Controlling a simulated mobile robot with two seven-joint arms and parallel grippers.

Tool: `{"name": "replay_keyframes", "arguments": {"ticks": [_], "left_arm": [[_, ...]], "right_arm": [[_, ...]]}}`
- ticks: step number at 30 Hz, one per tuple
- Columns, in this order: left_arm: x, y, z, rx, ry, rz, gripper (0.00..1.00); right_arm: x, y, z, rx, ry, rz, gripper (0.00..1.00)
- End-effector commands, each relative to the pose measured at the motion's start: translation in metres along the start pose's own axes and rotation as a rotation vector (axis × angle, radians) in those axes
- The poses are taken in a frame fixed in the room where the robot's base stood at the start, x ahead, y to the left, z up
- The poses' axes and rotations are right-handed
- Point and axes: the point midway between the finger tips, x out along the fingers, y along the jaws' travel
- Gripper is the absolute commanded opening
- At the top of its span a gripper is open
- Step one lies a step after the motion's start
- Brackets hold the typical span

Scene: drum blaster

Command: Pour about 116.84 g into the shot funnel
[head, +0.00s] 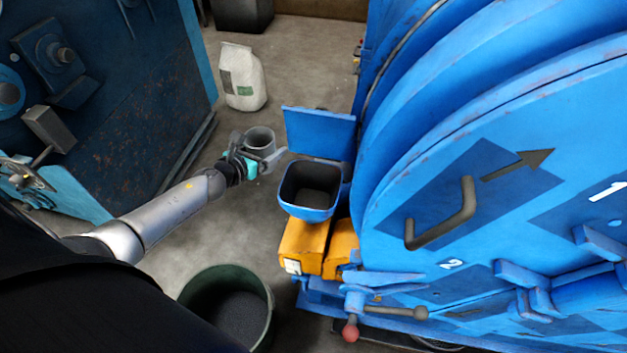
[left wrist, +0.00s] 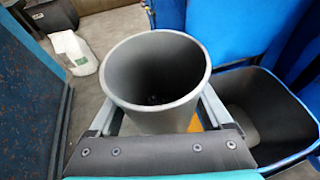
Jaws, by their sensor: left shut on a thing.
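My left gripper (head: 262,157) is shut on a grey metal cup (head: 261,136), held upright in the air just left of the shot funnel. The cup also shows in the left wrist view (left wrist: 156,118), with dark inner walls; a few small dark specks lie at its bottom, and I cannot tell how much it holds. The shot funnel (head: 310,207) is a blue open-topped hopper with a dark inside, on the side of the blue machine. It also shows at the right of the left wrist view (left wrist: 282,159). My right gripper is not in view.
A raised blue lid (head: 320,131) stands behind the funnel. A dark green bucket (head: 268,318) with dark grains stands on the floor below. A white bag (head: 241,78) stands farther back. The blue drum machine (head: 500,130) fills the right side.

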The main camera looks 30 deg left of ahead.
Motion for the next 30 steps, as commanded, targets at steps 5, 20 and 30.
{"name": "replay_keyframes", "arguments": {"ticks": [5,20,30], "left_arm": [[0.0,0.004,-0.012,-0.001,-0.002,-0.001,0.11],[-0.001,0.005,-0.017,0.008,0.001,-0.003,0.11],[-0.002,0.0,-0.01,0.105,0.015,0.036,0.11]], "right_arm": [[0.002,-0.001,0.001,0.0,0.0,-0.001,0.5],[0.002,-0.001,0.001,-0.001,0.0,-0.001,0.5],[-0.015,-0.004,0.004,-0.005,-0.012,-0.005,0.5]]}}
